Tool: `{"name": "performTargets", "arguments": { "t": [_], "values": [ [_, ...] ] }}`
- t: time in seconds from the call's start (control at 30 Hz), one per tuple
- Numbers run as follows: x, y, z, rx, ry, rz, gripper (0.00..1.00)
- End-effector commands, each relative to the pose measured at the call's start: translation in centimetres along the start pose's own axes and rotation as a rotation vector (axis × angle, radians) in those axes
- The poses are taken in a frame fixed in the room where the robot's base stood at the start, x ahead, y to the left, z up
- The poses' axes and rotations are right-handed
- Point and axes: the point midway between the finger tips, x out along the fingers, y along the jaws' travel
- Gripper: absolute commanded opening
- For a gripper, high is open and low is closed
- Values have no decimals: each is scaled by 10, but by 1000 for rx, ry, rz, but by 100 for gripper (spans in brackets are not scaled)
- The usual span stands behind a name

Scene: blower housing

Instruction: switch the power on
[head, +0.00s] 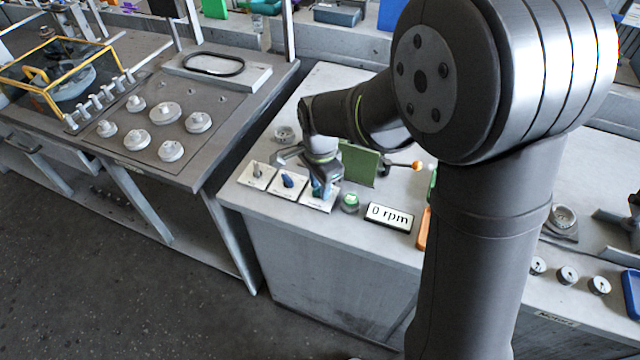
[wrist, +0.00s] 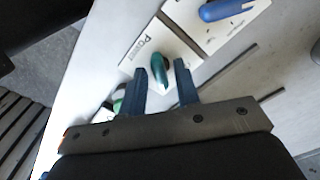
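The power switch is a teal-green knob (wrist: 160,66) on a white plate marked "Power" (wrist: 147,46) in the wrist view. In the head view its plate (head: 325,206) is the rightmost of three on the bench front, and my gripper hides most of the knob. My gripper (wrist: 161,72) is open, with one dark blue finger on either side of the knob. A gap shows between the knob and the right finger; contact with the left finger cannot be told. In the head view my gripper (head: 321,188) points down over the power plate. The display (head: 389,217) reads "0 rpm".
A blue knob (head: 288,181) and a grey knob (head: 257,169) sit on the plates to the left. A round green button (head: 350,201) is close on the right. A green upright panel (head: 360,164) stands just behind my gripper.

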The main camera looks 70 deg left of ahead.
Motion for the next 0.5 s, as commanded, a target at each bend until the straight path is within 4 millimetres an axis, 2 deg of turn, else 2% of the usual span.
{"name": "performTargets", "arguments": {
  "t": [0.5],
  "values": [
    [-42,0,0,0,0,-2,29]
  ]
}}
